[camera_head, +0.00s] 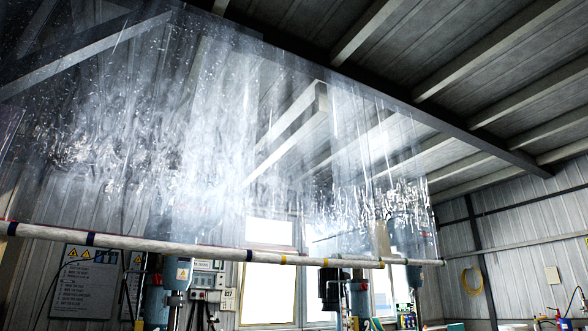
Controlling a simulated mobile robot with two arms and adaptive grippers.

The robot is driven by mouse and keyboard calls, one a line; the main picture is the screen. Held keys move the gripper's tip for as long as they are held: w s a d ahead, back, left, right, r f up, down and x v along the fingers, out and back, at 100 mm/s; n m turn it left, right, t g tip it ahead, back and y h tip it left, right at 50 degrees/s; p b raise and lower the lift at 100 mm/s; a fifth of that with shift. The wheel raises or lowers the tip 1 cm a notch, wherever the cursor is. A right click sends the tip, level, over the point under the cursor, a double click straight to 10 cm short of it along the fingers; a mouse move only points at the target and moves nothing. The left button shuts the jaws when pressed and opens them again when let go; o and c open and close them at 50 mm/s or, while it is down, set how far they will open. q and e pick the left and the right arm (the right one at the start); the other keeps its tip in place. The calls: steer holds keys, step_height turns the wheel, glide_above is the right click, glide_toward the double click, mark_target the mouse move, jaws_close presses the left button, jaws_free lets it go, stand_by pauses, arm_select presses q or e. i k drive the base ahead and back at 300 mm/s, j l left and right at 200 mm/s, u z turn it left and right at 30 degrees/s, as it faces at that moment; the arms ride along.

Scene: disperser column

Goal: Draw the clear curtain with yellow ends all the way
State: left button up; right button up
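A clear plastic curtain (215,130) hangs high across the left and middle of the view. It is crinkled and shiny, and I see through it to the wall and roof beams. Its right edge shows near the right end of a pale horizontal pole. I cannot make out yellow ends on the curtain itself. The pale pole (190,250) runs across the view in front of the room and carries dark blue and yellow bands. Neither my left nor my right gripper is in view.
Behind the pole stand a blue machine column (156,300), a grey control box (208,280) and a dark motor (335,288). A sign board (86,282) is at the left. A yellow hose coil (472,280) hangs on the right wall. Roof beams cross above.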

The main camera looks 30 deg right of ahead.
mark_target(281, 259)
steer(key=i+l+z, duration=0.15)
steer(key=i+l, duration=1.1)
steer(key=i, duration=0.15)
